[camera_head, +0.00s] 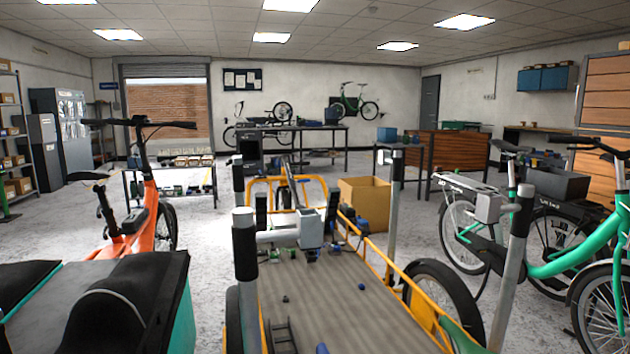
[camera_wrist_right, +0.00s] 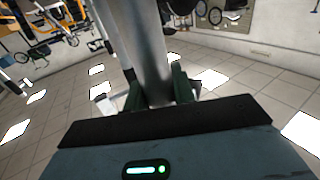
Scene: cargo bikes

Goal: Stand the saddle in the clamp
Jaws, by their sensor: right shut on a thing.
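In the right wrist view my right gripper (camera_wrist_right: 160,92) has its dark green fingers shut on a thick silver tube (camera_wrist_right: 145,40). The tube looks like the saddle's post; the saddle's seat is not clearly visible, and the tube's near end is hidden behind the gripper's black edge. In the head view a grey block (camera_head: 311,227) sits on a light horizontal tube above the cargo bed. It may be the clamp, but I cannot tell for sure. I cannot make out either gripper in the head view.
The yellow-framed cargo bike's bed (camera_head: 340,300) is ahead, with upright posts around it. An orange bike (camera_head: 140,215) stands left, a green bike (camera_head: 575,255) right. A cardboard box (camera_head: 365,203) is behind the bed. A black, teal-sided object (camera_head: 125,305) fills the near left.

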